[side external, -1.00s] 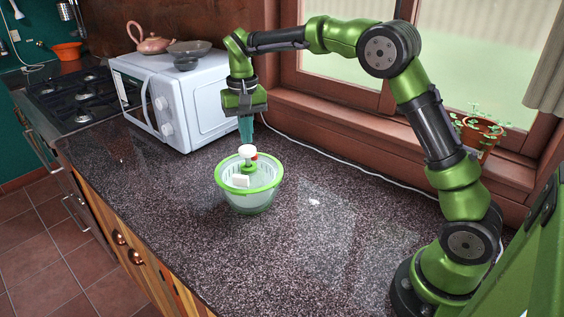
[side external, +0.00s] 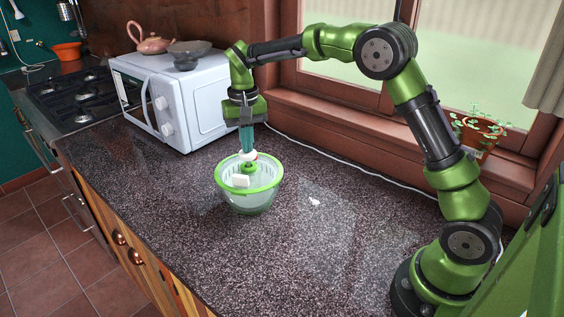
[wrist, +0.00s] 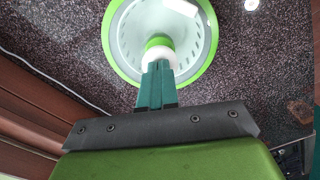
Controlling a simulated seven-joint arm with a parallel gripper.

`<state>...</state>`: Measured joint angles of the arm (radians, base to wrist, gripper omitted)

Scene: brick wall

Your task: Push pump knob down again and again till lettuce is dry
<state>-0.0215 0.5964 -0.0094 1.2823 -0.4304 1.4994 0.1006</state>
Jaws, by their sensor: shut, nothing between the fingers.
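The salad spinner (side external: 249,198) stands on the counter, a clear bowl with a green rim and a lid. Its white pump knob (side external: 246,156) rises from the lid's green centre collar. A small white block-like part sits on the lid beside it. My gripper (side external: 247,151) points down with its teal fingers shut and empty. The fingertips are at the top of the knob and seem to touch it. In the wrist view the shut fingers (wrist: 158,68) lie over the white knob (wrist: 158,54) and hide part of it. I cannot make out any lettuce.
A white microwave (side external: 177,97) with a teapot and bowls on top stands behind left. A gas hob (side external: 84,100) is at far left. A potted plant (side external: 478,130) stands at right. The counter right of the spinner is mostly clear.

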